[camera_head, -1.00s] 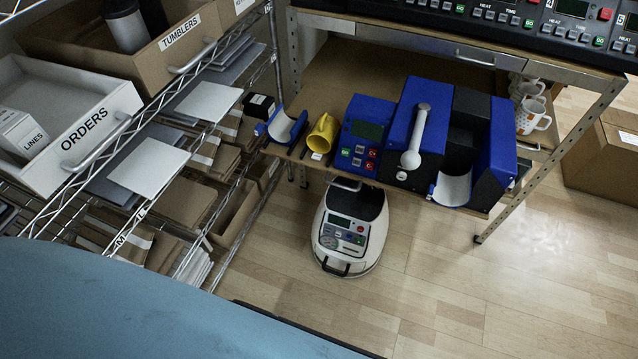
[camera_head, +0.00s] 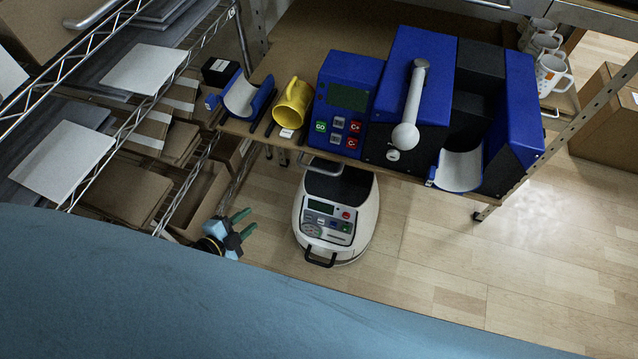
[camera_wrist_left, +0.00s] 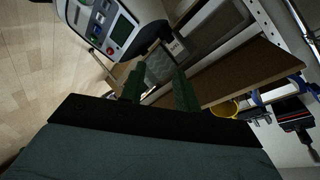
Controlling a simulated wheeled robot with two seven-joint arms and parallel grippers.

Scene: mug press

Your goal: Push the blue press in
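The blue press (camera_head: 420,80) stands on the shelf of the workbench, with a blue control box (camera_head: 345,105) at its left. Its grey-white lever (camera_head: 412,105) ends in a round knob over the front. A white curved cradle (camera_head: 460,168) sits at the press's right side, looking empty. My left gripper (camera_head: 244,224) is low, below and in front of the shelf, left of the white machine. Its green fingers are apart and empty, and they also show in the left wrist view (camera_wrist_left: 158,88). My right gripper is out of view.
A yellow mug (camera_head: 294,105) lies on the shelf next to another curved blue-and-white cradle (camera_head: 243,97). A white machine (camera_head: 335,215) stands on the floor below the shelf edge. A wire rack (camera_head: 130,60) is at left. White mugs (camera_head: 552,75) stand at right.

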